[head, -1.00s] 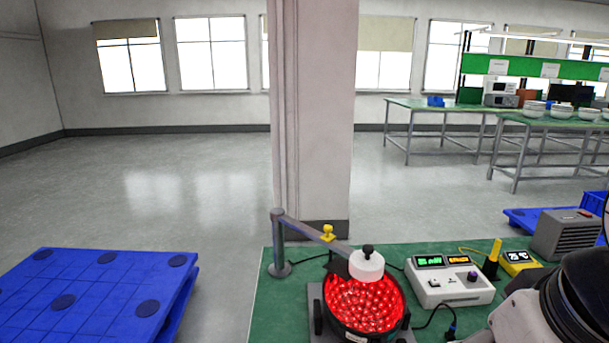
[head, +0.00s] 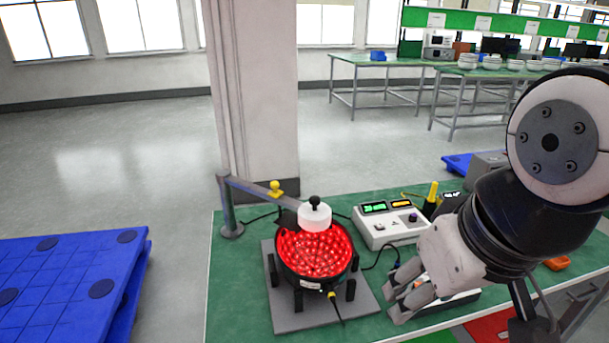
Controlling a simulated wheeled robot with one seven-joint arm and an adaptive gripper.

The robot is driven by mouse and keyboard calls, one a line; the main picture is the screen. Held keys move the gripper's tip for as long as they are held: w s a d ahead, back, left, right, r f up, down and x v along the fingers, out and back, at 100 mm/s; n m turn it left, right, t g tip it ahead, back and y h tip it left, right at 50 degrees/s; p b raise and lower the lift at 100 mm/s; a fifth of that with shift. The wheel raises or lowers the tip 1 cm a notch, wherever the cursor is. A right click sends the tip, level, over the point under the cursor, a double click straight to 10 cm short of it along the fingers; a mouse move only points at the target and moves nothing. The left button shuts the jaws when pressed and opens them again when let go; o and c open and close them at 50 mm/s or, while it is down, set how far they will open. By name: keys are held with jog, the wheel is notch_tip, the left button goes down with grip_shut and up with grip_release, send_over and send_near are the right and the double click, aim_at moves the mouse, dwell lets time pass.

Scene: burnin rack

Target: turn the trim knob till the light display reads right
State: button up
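A white control box (head: 386,231) stands on the green bench to the right of a round lamp unit. Its top carries a green display (head: 374,207) and an amber display (head: 401,203), both too small to read. The dark trim knob (head: 413,217) sits at the box's right side. The round black lamp unit (head: 314,262) glows red, with a white cap (head: 315,217) at its back edge. My gripper (head: 398,296) is in front of the box, low over the bench and apart from the knob. Its fingers point left, and their gap is unclear from this angle.
A grey post and arm (head: 228,206) stand behind the lamp unit. A yellow upright piece (head: 431,196) stands right of the box. A cable runs from the box toward my gripper. A blue pallet (head: 70,285) lies on the floor at left. A concrete pillar (head: 252,90) rises behind the bench.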

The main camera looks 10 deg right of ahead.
jog(key=shift+w+d, duration=0.1)
jog(key=n+g+p, duration=0.4)
jog(key=n+p, duration=0.2)
jog(key=n, duration=0.2)
send_over(420, 282)
jog(key=s+a, duration=0.1)
notch_tip(420, 282, down, 16)
notch_tip(420, 282, down, 14)
jog(key=shift+w+d+r, duration=0.1)
jog(key=shift+r, duration=0.1)
grip_shut()
